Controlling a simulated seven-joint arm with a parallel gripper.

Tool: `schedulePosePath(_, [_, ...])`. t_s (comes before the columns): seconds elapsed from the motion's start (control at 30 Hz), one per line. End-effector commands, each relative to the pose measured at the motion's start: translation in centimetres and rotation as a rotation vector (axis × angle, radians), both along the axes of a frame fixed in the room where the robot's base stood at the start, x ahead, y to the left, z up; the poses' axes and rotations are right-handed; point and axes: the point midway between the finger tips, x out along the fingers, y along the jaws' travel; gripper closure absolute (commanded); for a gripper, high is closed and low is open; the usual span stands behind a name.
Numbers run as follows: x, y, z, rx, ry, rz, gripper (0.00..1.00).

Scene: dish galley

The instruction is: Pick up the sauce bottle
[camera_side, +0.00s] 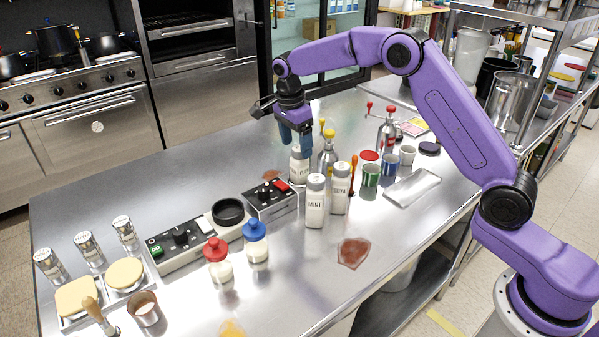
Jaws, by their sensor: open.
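Three white labelled bottles stand upright on the steel counter (120,190). One bottle (299,169) is directly under my gripper (295,146); its label is too small to read surely. My gripper points down and is open, with its blue-grey fingers at this bottle's top. The fingers hide part of the top, and I cannot tell whether they touch it. The bottle labelled MINT (315,207) and one that seems to read SOYA (340,190) stand in front and to the right. Which one is the sauce bottle is not clear from the picture.
A silver dispenser with a yellow top (327,160) stands close right of the gripped-at bottle. A black control box (270,200) is close at left. Red-lidded (217,262) and blue-lidded (256,243) jars stand in front. Cups (371,175) and a metal tray (413,187) are at right.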

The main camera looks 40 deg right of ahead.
Motion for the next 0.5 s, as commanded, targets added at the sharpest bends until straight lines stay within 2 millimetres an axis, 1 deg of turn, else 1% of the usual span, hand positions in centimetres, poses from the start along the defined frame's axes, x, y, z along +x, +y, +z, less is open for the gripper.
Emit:
schedulePosePath(0.23, [-0.2,-0.3,-1.6,-0.001,0.002,0.000,0.24])
schedulePosePath(0.4, [-0.6,-0.6,-4.0,-0.001,0.004,0.000,0.24])
schedulePosePath(0.5, [-0.5,-0.7,-5.1,0.001,0.001,0.000,0.24])
